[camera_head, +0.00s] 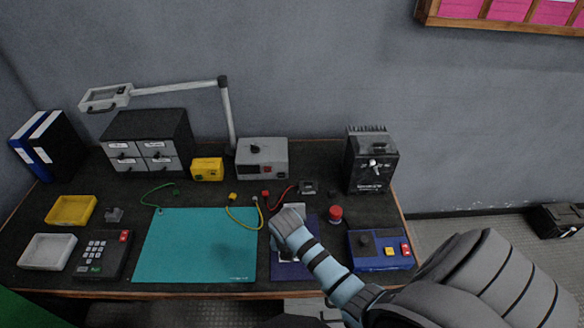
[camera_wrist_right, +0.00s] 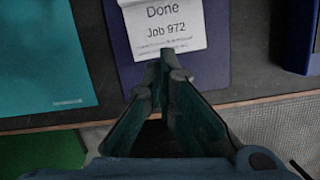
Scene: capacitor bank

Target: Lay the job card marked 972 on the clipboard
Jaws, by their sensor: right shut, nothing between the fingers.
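The white job card (camera_wrist_right: 160,28) reads "Done Job 972" in the right wrist view. It lies on the dark blue clipboard (camera_wrist_right: 215,65), its top cut off by the picture edge. My right gripper (camera_wrist_right: 168,72) is shut and empty, its fingertips at the card's lower edge; whether they touch it I cannot tell. In the head view the clipboard (camera_head: 290,271) lies right of the teal mat, and my right wrist hides most of the card and the fingers. My left gripper is not in view.
The teal mat (camera_head: 195,245) is left of the clipboard and mostly clear. A blue control box (camera_head: 380,252) and a red button (camera_head: 335,214) stand to the right. Red and yellow leads (camera_head: 240,215), a grey instrument (camera_head: 262,158) and a lamp are behind.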

